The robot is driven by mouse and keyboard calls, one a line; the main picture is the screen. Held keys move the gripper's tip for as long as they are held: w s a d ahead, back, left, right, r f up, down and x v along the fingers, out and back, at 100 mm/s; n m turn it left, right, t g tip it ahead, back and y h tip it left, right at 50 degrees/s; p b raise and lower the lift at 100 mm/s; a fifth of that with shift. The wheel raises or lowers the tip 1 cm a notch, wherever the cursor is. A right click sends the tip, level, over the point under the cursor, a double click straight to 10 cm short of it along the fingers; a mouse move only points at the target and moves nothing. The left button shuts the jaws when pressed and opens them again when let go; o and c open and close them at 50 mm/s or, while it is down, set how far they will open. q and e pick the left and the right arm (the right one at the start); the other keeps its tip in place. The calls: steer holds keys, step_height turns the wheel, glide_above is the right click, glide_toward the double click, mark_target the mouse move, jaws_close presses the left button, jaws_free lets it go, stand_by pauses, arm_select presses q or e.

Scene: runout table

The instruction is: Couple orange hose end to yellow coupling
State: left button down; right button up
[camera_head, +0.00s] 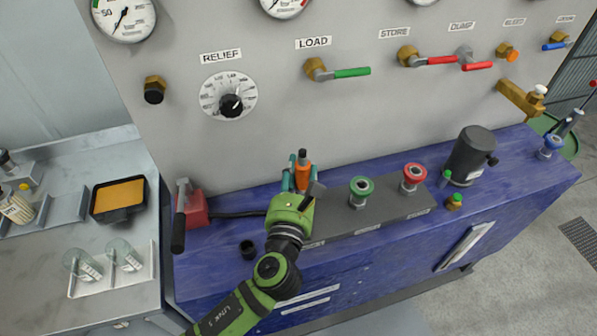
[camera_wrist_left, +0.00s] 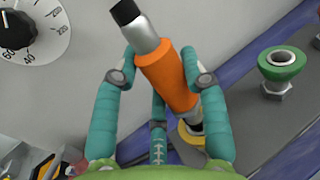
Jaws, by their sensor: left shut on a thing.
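The orange hose end (camera_head: 303,175) is held by my left gripper (camera_head: 300,180) above the grey strip on the blue bench. In the left wrist view, the teal fingers of my left gripper (camera_wrist_left: 162,82) close around the orange sleeve of the hose end (camera_wrist_left: 168,72). Its black tip points up and left there, and its metal lower end points down and right. The yellow coupling (camera_wrist_left: 188,136) shows partly behind that lower end. I cannot tell whether they touch or are joined. In the head view my gripper hides the yellow coupling. My right gripper is not in view.
A green coupling (camera_head: 361,186) and a red coupling (camera_head: 414,173) stand right of my gripper. A dark grey cylinder (camera_head: 474,150) stands farther right. A red block with a black-handled lever (camera_head: 195,208) is at left. The panel with valves rises close behind.

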mark_target(298, 190)
arm_select(q)
steer(key=shift+r, duration=0.1)
stand_by(0.3)
steer(key=shift+f+b, duration=1.55)
steer(key=shift+f, duration=1)
steer(key=c, duration=0.6)
jaws_free()
steer(key=shift+s, duration=0.25)
steer(key=s+a, duration=0.1)
steer(key=s, duration=1)
steer(key=shift+s+a, duration=0.2)
steer(key=shift+a, duration=0.1)
